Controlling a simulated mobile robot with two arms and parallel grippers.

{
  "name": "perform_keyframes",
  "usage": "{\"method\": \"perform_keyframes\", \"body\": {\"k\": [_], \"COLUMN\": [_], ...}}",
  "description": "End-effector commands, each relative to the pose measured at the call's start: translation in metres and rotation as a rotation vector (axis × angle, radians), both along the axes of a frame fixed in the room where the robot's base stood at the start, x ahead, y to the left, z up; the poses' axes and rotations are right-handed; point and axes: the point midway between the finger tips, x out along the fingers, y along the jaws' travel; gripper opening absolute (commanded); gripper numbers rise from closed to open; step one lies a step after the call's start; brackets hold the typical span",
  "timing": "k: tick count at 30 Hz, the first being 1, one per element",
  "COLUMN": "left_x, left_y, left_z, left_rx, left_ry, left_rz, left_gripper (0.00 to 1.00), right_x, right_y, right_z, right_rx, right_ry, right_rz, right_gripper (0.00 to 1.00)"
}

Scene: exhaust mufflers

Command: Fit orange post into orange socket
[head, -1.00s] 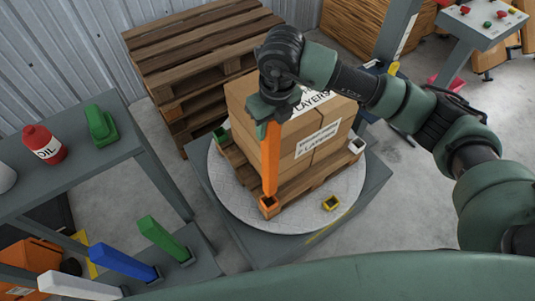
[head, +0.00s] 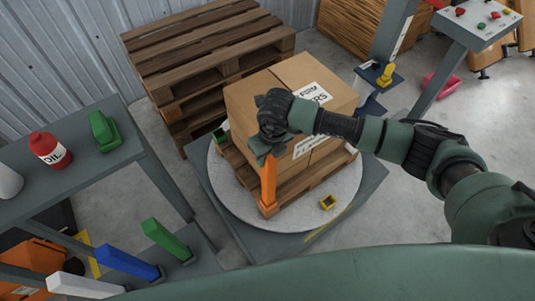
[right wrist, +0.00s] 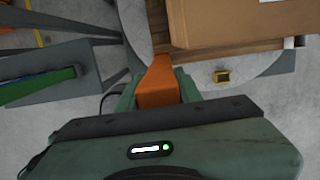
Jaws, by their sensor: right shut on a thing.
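The orange post (head: 268,181) stands close to upright at the front left corner of the pallet. Its lower end meets the orange socket (head: 268,208), and I cannot tell how deep it sits. My right gripper (head: 262,152) is shut on the upper part of the post, beside the carton stack. The gripper hides the post's top in the head view. In the right wrist view the post (right wrist: 157,82) shows between the fingers, and the socket cannot be made out there. My left gripper is not in view.
Cartons (head: 252,110) stand on a pallet on the round turntable (head: 300,222). A yellow socket (head: 327,202) and a green socket (head: 220,134) sit at other corners.

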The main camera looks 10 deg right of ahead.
Motion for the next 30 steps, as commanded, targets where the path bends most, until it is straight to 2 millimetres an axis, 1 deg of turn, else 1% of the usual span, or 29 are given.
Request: {"method": "perform_keyframes", "body": {"k": [4, 5, 6, 7, 16, 19, 20, 23, 30], "left_x": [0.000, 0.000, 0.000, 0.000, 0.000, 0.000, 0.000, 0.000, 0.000], "left_y": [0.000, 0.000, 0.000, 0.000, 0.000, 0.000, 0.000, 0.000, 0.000], "left_z": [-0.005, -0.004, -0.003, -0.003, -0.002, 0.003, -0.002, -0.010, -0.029], "left_rx": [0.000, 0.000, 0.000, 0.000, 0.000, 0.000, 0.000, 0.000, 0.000], "left_ry": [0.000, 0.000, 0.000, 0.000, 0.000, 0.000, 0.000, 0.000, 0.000], "left_rz": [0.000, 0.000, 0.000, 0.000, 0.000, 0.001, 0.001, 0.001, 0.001], "left_gripper": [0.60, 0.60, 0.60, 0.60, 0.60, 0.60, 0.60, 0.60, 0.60], "right_x": [0.000, 0.000, 0.000, 0.000, 0.000, 0.000, 0.000, -0.001, -0.009], "right_y": [0.000, 0.000, 0.000, 0.000, 0.000, 0.000, 0.000, -0.001, -0.004], "right_z": [-0.004, -0.003, -0.002, -0.002, -0.002, 0.004, 0.004, 0.018, 0.070], "right_rx": [0.000, 0.000, 0.000, 0.000, 0.000, 0.000, 0.002, 0.003, 0.001], "right_ry": [-0.001, 0.000, 0.000, 0.000, 0.000, 0.000, -0.001, -0.005, -0.007], "right_rz": [0.000, 0.000, 0.000, 0.000, 0.000, 0.000, 0.000, 0.002, 0.003], "right_gripper": [0.00, 0.40, 0.51, 0.56, 0.56, 0.56, 0.56, 0.56, 0.56]}}
